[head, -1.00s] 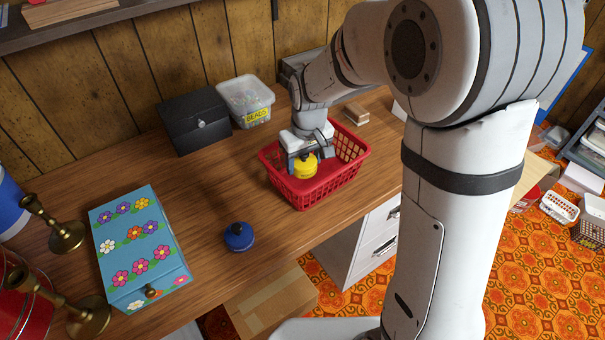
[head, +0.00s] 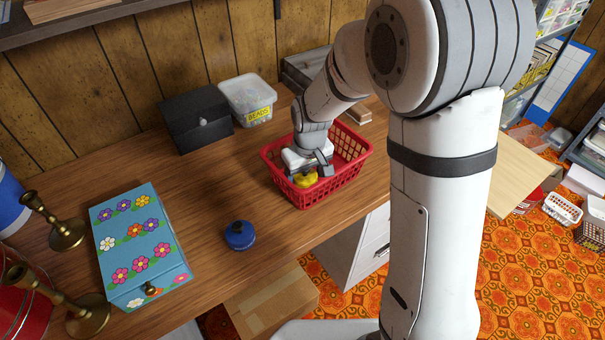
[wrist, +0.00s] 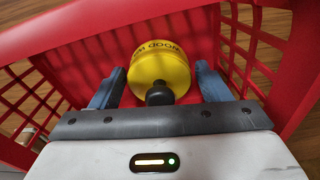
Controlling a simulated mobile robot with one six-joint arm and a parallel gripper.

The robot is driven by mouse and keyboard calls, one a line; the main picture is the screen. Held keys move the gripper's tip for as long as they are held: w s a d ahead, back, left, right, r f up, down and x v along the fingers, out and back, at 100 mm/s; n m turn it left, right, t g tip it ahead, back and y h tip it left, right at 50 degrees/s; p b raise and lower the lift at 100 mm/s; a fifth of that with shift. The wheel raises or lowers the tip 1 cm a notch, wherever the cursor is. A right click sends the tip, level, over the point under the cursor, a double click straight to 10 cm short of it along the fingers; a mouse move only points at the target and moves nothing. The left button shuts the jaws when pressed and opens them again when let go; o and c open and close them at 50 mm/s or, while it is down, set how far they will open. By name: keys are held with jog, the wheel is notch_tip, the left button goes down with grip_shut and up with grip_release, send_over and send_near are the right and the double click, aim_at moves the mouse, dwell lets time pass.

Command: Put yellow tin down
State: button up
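The yellow tin (wrist: 160,68), with a black knob facing my wrist camera, is inside the red basket (wrist: 65,60). In the head view the tin (head: 306,180) shows low in the basket (head: 318,196), partly hidden by my gripper and the basket wall. My gripper (wrist: 160,80) reaches down into the basket with one finger on each side of the tin. Narrow gaps show between the fingers and the tin, so the gripper looks open around it. The tin appears to rest on the basket floor, though its underside is hidden.
The basket stands near the front edge of the wooden table (head: 190,195). A blue tin (head: 240,236) and a flowered box (head: 138,248) are to the left. A black box (head: 197,120) and a bead tub (head: 247,98) stand behind. Brass candlesticks (head: 62,232) are at far left.

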aim_at(308, 179)
jog(key=shift+o, duration=0.8)
jog(key=shift+r, duration=0.3)
notch_tip(308, 179, up, 12)
jog(key=s+p, duration=0.1)
jog(key=p, duration=0.1)
jog(key=s+d+r+m+t, duration=0.1)
jog(key=s+d+m, duration=0.4)
jog(key=s+d, duration=0.9)
jog(key=s+r, duration=0.1)
jog(key=s, duration=0.2)
jog(key=shift+d+m+h, duration=0.3)
jog(key=shift+d+m, duration=0.05)
jog(key=shift+m, duration=0.05)
jog(key=shift+s+r, duration=0.1)
